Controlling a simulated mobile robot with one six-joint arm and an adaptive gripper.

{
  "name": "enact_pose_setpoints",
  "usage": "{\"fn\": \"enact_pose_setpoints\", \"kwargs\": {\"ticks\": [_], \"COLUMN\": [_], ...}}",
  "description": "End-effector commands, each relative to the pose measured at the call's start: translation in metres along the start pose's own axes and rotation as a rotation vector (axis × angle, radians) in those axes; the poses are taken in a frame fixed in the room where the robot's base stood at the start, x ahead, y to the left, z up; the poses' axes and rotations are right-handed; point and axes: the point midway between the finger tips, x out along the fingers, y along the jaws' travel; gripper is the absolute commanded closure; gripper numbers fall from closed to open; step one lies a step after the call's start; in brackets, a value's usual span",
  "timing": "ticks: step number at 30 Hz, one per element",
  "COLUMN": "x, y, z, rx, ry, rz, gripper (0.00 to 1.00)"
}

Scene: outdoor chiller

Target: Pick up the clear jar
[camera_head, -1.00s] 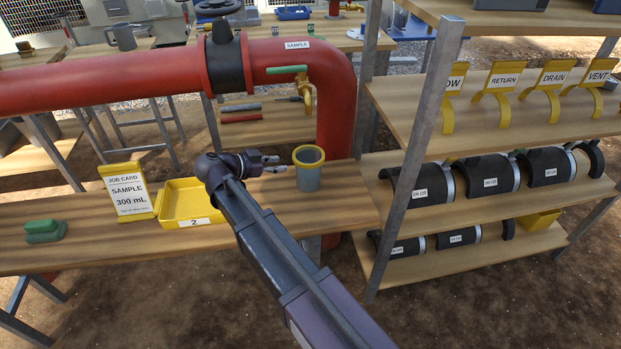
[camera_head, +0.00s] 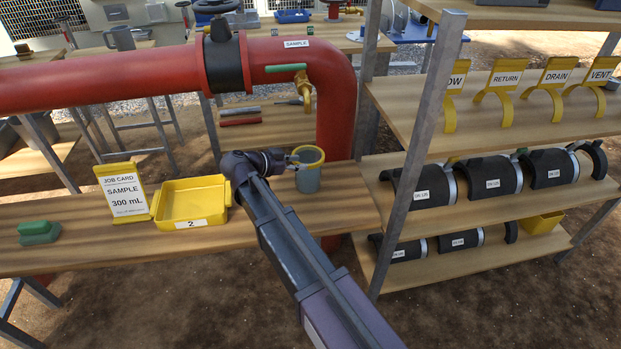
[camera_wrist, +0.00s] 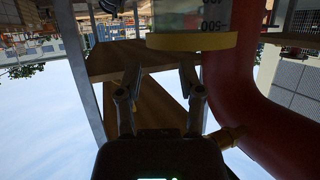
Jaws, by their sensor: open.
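The clear jar (camera_head: 308,180) is a greyish see-through cup with a yellow rim, upright on the wooden bench. In the wrist view the jar (camera_wrist: 190,18) appears upside down at the top, with dark graduation marks, one reading 500. My gripper (camera_head: 290,163) is at the jar's left side near rim height. In the wrist view my gripper (camera_wrist: 160,75) has its two fingers apart with nothing between them. The jar lies past the fingertips, more in line with the right-hand finger. I cannot tell whether a finger touches it.
A yellow tray (camera_head: 193,203) marked 2, a job card (camera_head: 124,194) reading SAMPLE 300 mL and a green object (camera_head: 39,231) sit left on the bench. A red pipe (camera_head: 335,100) with a brass tap (camera_head: 304,90) stands behind the jar. A shelf post (camera_head: 418,150) rises to the right.

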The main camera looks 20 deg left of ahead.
Motion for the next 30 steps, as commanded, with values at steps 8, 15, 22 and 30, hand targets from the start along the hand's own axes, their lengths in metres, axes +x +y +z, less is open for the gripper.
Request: {"fn": "enact_pose_setpoints", "kwargs": {"ticks": [8, 15, 22, 30], "x": [0.011, 0.011, 0.025, 0.057], "y": [0.000, 0.000, 0.000, 0.000], "z": [0.000, 0.000, 0.002, 0.002], "rx": [0.000, 0.000, 0.001, 0.000], "ry": [0.000, 0.000, 0.000, 0.000], "rz": [-0.001, -0.001, 0.001, 0.001], "gripper": [0.51, 0.51, 0.51, 0.51]}}
